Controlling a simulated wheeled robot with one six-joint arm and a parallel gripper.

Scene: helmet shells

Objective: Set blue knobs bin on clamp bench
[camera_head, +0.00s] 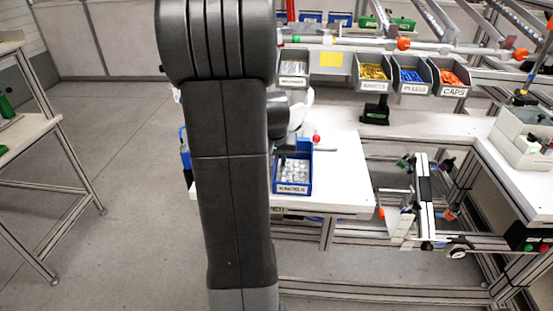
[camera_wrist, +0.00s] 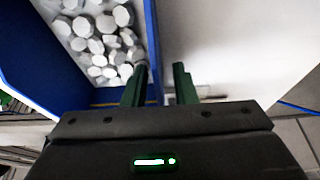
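The blue bin (camera_head: 308,172) of pale grey knobs stands on a white bench (camera_head: 345,190) just right of my arm in the head view; its front label is too small to read surely. The bin (camera_wrist: 45,88) also fills the upper left of the wrist view, with many-sided knobs (camera_wrist: 100,45) inside. My gripper (camera_wrist: 161,72) is open at the bin's right wall. Its left finger is on the knob side and its right finger is outside, over the white surface. I cannot tell whether either finger touches the wall. I cannot tell which bench is the clamp bench.
Grey bins of silver (camera_head: 293,68), yellow (camera_head: 373,72), blue (camera_head: 410,76) and orange parts (camera_head: 451,77) hang behind the bench. A frame with clamps (camera_head: 424,195) stands right. A table (camera_head: 22,130) stands far left, with open floor (camera_head: 130,150) between.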

